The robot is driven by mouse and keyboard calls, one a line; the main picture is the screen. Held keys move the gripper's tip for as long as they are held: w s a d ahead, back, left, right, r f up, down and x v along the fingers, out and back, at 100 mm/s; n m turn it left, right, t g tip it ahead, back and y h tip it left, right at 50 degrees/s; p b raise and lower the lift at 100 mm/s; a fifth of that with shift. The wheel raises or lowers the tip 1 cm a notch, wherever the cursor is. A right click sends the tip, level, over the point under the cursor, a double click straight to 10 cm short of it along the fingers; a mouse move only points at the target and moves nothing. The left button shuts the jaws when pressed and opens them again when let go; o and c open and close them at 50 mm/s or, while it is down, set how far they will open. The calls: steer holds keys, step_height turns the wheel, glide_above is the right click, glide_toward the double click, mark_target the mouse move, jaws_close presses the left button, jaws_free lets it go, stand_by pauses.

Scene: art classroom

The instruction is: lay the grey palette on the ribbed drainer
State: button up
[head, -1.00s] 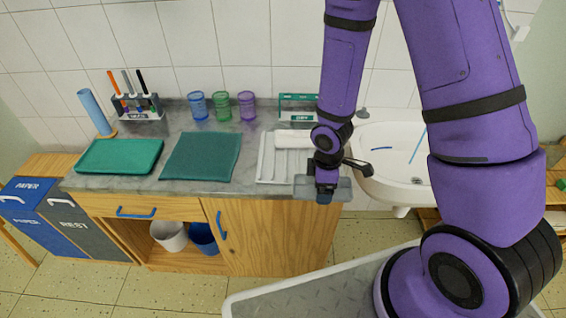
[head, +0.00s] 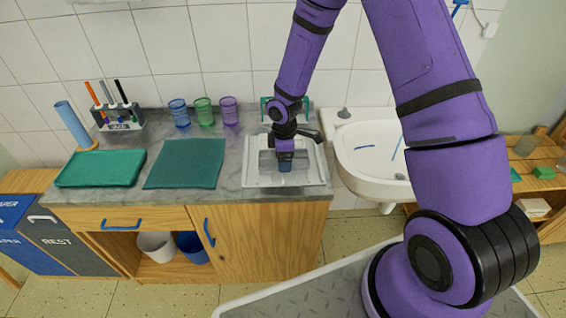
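The ribbed drainer (head: 318,172) is a pale tray on the counter, left of the sink. My gripper (head: 285,166) points down over its middle. The grey palette (head: 268,160), a greyish see-through rectangle, is at my fingertips, within the drainer's outline. My gripper looks shut on it, though the fingers themselves are small and partly hidden. I cannot tell whether the palette touches the drainer or hangs just above it. My wrist hides part of the drainer's back.
A teal cloth (head: 186,163) and a green tray (head: 100,168) lie to the left. Several coloured cups, including a purple one (head: 229,110), stand behind. A green-framed stand (head: 264,108) is behind the drainer. The white sink (head: 365,165) is close on the right.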

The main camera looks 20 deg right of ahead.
steer(key=shift+w, duration=0.35)
steer(key=shift+f, duration=1.8)
steer(key=shift+f, duration=0.15)
steer(key=o, duration=0.7)
